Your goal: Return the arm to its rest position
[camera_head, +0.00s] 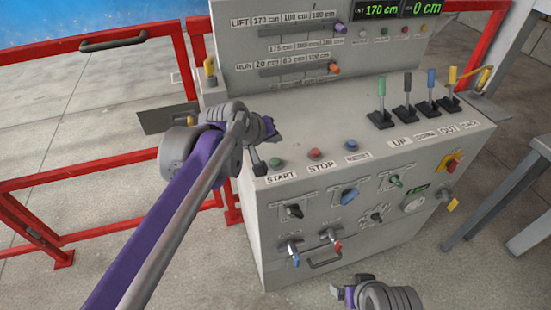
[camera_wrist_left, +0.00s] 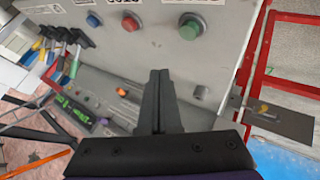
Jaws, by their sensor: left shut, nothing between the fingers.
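My left gripper (camera_head: 258,166) is at the left end of the grey control panel (camera_head: 370,150), pointing down at its top edge close to the START button. In the left wrist view its two black fingers (camera_wrist_left: 160,76) are together with nothing between them. The green START button (camera_head: 276,163) is just right of the fingers in the head view; it also shows in the left wrist view (camera_wrist_left: 190,28), clear of the fingertips. My purple and grey left arm reaches in from the lower left. Part of my right gripper (camera_head: 346,292) shows low in the head view, in front of the panel; its fingers are unclear.
Red STOP (camera_head: 314,154) and blue RESET (camera_head: 351,145) buttons sit right of START. Several coloured levers (camera_head: 407,98) stand at the panel's right. Knobs (camera_head: 293,211) are on its front face. Red railings (camera_head: 90,170) stand left and behind. Floor is open in front.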

